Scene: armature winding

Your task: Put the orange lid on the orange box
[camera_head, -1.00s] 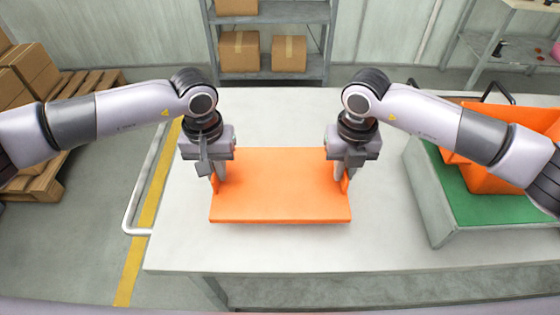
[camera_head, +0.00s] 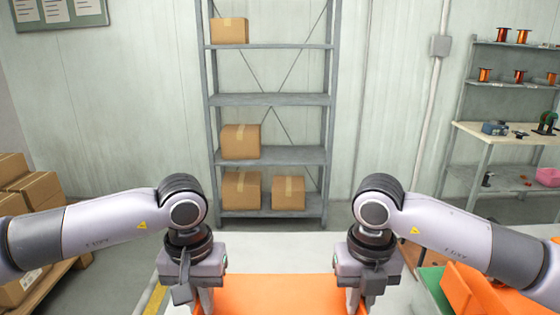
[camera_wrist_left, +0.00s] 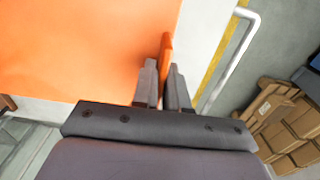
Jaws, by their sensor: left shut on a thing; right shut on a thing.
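The orange lid (camera_head: 280,296) is a flat panel at the bottom of the head view, between my two grippers; its near part is cut off. My left gripper (camera_head: 205,300) is shut on its left side. In the left wrist view the two fingers (camera_wrist_left: 163,88) pinch an upright orange flange of the lid (camera_wrist_left: 80,45). My right gripper (camera_head: 354,300) is shut on the lid's right side. The orange box (camera_head: 468,292) shows at the lower right, partly behind my right arm and cut off by the frame edge.
A grey-white table (camera_head: 250,268) lies under the lid. A green surface (camera_head: 432,280) shows beside the box. A metal shelf (camera_head: 270,100) with cardboard boxes stands behind. A workbench (camera_head: 515,132) with spools above it is at the right. Cardboard boxes (camera_head: 30,185) stand at the left.

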